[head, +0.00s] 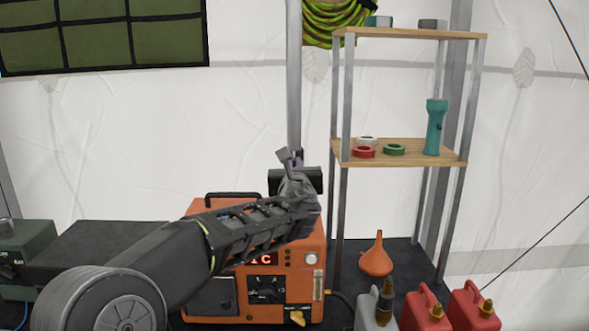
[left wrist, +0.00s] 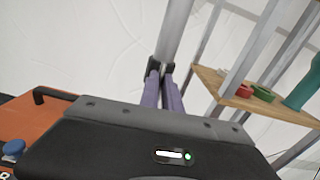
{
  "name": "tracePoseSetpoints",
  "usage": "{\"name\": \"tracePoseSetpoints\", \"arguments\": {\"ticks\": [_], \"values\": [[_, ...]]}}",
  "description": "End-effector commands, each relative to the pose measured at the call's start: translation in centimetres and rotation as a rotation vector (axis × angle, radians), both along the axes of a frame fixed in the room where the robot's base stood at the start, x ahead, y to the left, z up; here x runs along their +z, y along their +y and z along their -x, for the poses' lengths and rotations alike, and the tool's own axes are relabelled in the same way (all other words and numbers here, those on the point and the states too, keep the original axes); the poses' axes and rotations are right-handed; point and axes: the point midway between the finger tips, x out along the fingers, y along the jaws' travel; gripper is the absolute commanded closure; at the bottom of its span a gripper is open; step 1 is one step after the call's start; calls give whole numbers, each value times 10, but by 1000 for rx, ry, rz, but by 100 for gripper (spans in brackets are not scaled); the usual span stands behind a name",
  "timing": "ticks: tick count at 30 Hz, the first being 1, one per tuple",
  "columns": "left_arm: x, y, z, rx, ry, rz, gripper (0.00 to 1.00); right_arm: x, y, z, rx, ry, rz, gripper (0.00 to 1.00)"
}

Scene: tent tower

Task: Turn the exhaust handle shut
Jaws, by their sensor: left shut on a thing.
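The exhaust pipe (head: 294,85) is a grey vertical tube rising behind the orange machine (head: 306,262). My left gripper (head: 297,160) is at the lower part of the pipe, above the machine's top. A small grey piece, apparently the exhaust handle (head: 283,155), shows beside the fingertips. In the left wrist view the purple fingers of my left gripper (left wrist: 161,78) are close together, with dark tips at the pipe (left wrist: 175,35). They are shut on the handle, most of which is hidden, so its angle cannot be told. My right gripper is not in view.
A shelf (head: 400,160) with tape rolls and a teal flashlight (head: 435,128) stands to the right. An orange funnel (head: 377,258), a grey can (head: 372,308) and red cans (head: 470,308) are below it. A dark green box (head: 35,245) is at the left.

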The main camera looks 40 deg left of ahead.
Motion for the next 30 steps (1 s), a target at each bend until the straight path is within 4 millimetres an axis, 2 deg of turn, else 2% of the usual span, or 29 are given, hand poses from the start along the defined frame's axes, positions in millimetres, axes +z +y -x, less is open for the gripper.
{"name": "tracePoseSetpoints", "arguments": {"ticks": [11, 30], "values": [[-7, 1, 1, 0, -151, 194, 100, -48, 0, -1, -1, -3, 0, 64], [-9, 4, 3, -1, -516, 677, 100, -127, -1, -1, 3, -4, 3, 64]]}}
